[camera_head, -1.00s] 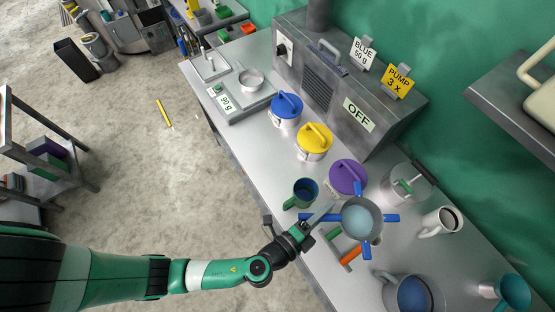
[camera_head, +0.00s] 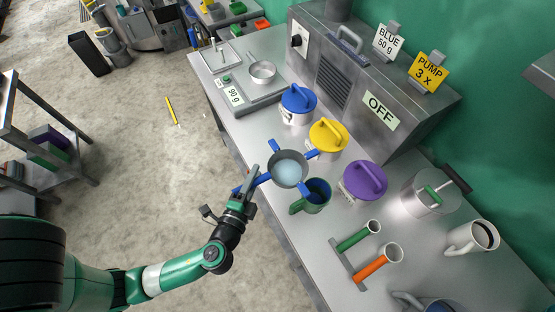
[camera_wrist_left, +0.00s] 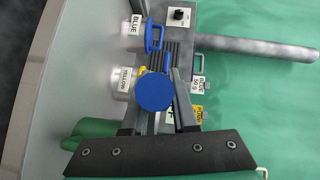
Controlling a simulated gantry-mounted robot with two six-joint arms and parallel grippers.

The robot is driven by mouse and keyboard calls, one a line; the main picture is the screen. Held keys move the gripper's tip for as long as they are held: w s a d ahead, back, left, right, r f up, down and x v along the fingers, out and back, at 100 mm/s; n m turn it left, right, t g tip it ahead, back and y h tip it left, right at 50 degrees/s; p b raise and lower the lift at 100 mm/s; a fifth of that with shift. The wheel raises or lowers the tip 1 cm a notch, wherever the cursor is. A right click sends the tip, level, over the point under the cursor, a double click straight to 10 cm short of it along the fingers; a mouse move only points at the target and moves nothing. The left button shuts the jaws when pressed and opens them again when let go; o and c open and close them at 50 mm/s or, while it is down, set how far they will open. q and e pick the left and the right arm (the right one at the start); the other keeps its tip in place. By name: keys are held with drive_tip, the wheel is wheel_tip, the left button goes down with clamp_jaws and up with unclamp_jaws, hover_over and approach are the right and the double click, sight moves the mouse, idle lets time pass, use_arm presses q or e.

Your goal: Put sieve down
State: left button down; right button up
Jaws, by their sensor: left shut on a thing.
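The sieve (camera_head: 289,168) is a round grey bowl with a pale mesh and several blue arms. My left gripper (camera_head: 251,184) is shut on one of its blue arms, at the table's front edge. In the head view the sieve overlaps the table between the yellow-lidded tub and the green mug (camera_head: 311,198); its height above the table is hard to tell. In the left wrist view a round blue end (camera_wrist_left: 154,92), likely of the held arm, shows between the fingers, and the bowl is hidden. My right gripper is not in view.
Tubs with blue (camera_head: 297,99), yellow (camera_head: 328,134) and purple (camera_head: 364,181) lids stand behind the sieve. A rack with green and orange tubes (camera_head: 364,252) is right of the mug. A scale (camera_head: 250,94) reading 90 g is at the far left. Bare table (camera_head: 250,128) lies left of the sieve.

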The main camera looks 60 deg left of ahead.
use_arm(q)
drive_tip(key=w+a+f+b, duration=0.1)
drive_tip(key=a+f, duration=0.1)
drive_tip(key=a, duration=0.2)
drive_tip(key=w+a+f+b, duration=0.1)
drive_tip(key=w+a+f, duration=0.1)
drive_tip(key=a+f, duration=0.1)
drive_tip(key=w+a+f+b, duration=0.1)
drive_tip(key=a+f, duration=0.2)
drive_tip(key=a, duration=0.1)
drive_tip(key=shift+w+a+f, duration=0.25)
drive_tip(key=shift+w+a, duration=0.05)
drive_tip(key=shift+a, duration=0.1)
drive_tip(key=shift+w+a+f, duration=0.15)
drive_tip(key=shift+a+f, duration=0.1)
drive_tip(key=shift+a, duration=0.05)
drive_tip(key=f+b, duration=0.3)
drive_tip(key=shift+w+a+f, duration=0.15)
drive_tip(key=shift+a+f, duration=0.05)
drive_tip(key=shift+a, duration=0.2)
drive_tip(key=shift+f+b, duration=0.4)
drive_tip(key=shift+b, duration=0.1)
drive_tip(key=shift+r, duration=0.15)
